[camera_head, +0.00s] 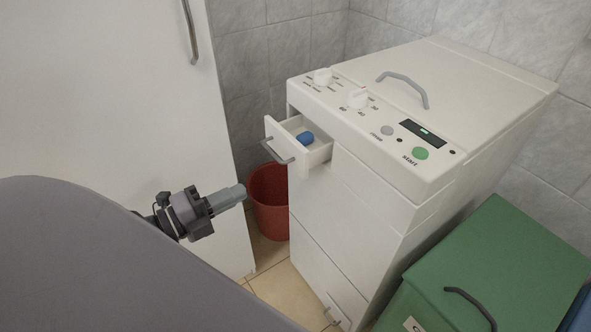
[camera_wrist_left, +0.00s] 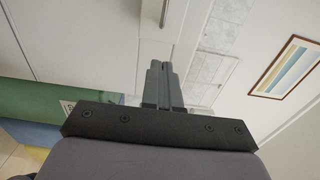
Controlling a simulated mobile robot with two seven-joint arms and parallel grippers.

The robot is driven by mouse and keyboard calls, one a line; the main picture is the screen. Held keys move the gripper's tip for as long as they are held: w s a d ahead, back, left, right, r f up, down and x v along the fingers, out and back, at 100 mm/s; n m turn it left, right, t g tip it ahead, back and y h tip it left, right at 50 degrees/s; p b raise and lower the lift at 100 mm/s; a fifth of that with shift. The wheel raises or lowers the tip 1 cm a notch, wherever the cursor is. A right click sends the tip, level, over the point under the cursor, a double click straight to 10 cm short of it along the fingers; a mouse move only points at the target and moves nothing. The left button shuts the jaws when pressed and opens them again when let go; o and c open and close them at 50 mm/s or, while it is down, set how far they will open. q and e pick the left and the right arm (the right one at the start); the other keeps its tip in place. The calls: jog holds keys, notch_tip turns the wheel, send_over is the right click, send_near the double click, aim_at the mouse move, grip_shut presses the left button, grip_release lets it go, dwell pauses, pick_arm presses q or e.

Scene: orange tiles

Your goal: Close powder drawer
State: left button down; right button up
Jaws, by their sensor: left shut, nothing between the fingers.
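The powder drawer (camera_head: 303,146) is pulled out of the upper left front of the white washing machine (camera_head: 365,195). My right gripper is not in view.
A red bin (camera_head: 270,200) stands on the floor between the machine and a tall white door or cabinet (camera_head: 120,100). A green box with a dark handle (camera_head: 500,265) stands at the lower right. Grey tiled walls are behind.

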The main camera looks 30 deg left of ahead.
pick_arm(q)
send_near(315, 162)
jog(key=w, duration=0.1)
jog(key=w+d+r, duration=0.1)
jog(key=w, duration=0.1)
jog(key=shift+r, duration=0.15)
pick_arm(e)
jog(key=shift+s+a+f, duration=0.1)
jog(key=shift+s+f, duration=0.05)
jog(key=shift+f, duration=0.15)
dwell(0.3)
pick_arm(q)
jog(key=x, duration=0.7)
jog(key=shift+w, duration=0.2)
jog(key=shift+r, duration=0.2)
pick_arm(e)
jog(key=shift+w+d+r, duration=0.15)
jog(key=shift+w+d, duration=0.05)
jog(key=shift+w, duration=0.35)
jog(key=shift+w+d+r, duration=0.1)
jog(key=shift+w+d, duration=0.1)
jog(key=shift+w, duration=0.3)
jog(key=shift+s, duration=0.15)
